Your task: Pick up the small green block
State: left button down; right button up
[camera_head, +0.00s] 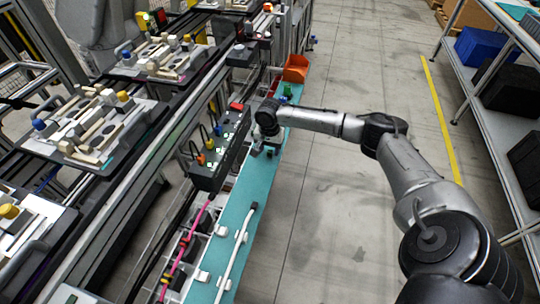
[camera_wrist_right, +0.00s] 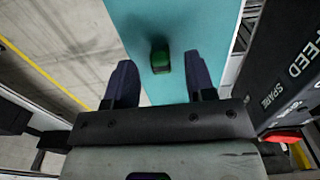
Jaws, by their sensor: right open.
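The small green block (camera_head: 288,91) lies on the teal strip (camera_head: 238,208), toward its far end, just short of an orange bin. In the right wrist view the green block (camera_wrist_right: 161,58) sits on the teal surface, ahead of the gap between the two dark fingers. My right gripper (camera_head: 264,150) hangs over the strip, nearer to me than the block. Its fingers are apart and empty in the right wrist view (camera_wrist_right: 162,80). My left gripper is not in view.
The orange bin (camera_head: 296,68) stands at the strip's far end. A dark control box (camera_head: 220,150) with buttons borders the strip on the left. A white rod (camera_head: 237,250) lies on the near part. Pallets with parts are at left, shelves at right.

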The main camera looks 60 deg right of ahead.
notch_tip(320, 180, down, 2)
jog(key=shift+f+b, duration=0.2)
jog(key=shift+b, duration=0.1)
grip_shut()
